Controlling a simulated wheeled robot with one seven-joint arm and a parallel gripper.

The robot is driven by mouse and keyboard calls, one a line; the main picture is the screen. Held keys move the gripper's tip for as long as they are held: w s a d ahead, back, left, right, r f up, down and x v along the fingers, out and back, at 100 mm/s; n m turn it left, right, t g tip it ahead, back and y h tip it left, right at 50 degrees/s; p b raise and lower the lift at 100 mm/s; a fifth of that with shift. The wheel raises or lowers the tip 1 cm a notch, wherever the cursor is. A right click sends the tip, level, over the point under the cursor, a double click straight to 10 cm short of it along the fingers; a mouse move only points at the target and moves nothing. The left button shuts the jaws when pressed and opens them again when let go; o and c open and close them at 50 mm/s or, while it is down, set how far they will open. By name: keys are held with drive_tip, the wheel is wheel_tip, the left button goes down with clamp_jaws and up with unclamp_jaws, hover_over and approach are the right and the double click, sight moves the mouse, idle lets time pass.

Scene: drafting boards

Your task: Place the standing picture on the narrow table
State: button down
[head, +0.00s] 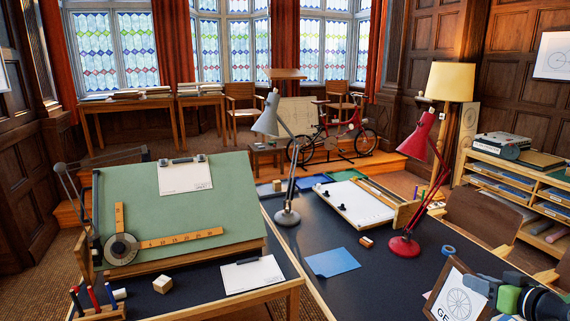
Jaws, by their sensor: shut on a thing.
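The standing picture (458,296), a dark-framed drawing of a spoked wheel with partly cut-off lettering, is at the bottom right, tilted. My gripper (484,286) is shut on its right side; the fingertips are small and partly hidden. The picture's lower part is cut off by the frame edge. At the back left, under the windows, a narrower wooden table (203,97) stands to the right of a longer wooden table (127,102). Both bear books or papers. I cannot tell for sure which is the narrow table. My gripper is far from both.
A dark desk (325,285) fills the middle, with a grey lamp (288,217), a red lamp (404,247) and a blue sheet (332,262). A tilted green drafting board (190,212) stands left. A bicycle (340,135) and chairs are behind. Shelves (525,180) stand right.

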drive_tip(key=shift+w+a+f, duration=0.4)
drive_tip(key=shift+a+f, duration=0.3)
drive_tip(key=shift+f, duration=0.05)
drive_tip(key=s+a+f+n+g+y, duration=0.1)
drive_tip(key=a+f+n+y, duration=0.1)
drive_tip(key=a+f, duration=0.4)
drive_tip(key=s+a+f+n+g+y+b, duration=0.1)
drive_tip(key=a+f, duration=0.4)
drive_tip(key=a, duration=0.8)
drive_tip(key=s+a+f+n+g+y, duration=0.3)
drive_tip(key=a+f+n+y, duration=0.2)
drive_tip(key=a, duration=0.4)
drive_tip(key=shift+a+f+b, duration=0.35)
drive_tip(key=shift+a+f, duration=0.05)
drive_tip(key=shift+f, duration=0.45)
drive_tip(key=shift+s+d, duration=0.1)
drive_tip(key=shift+d, duration=0.05)
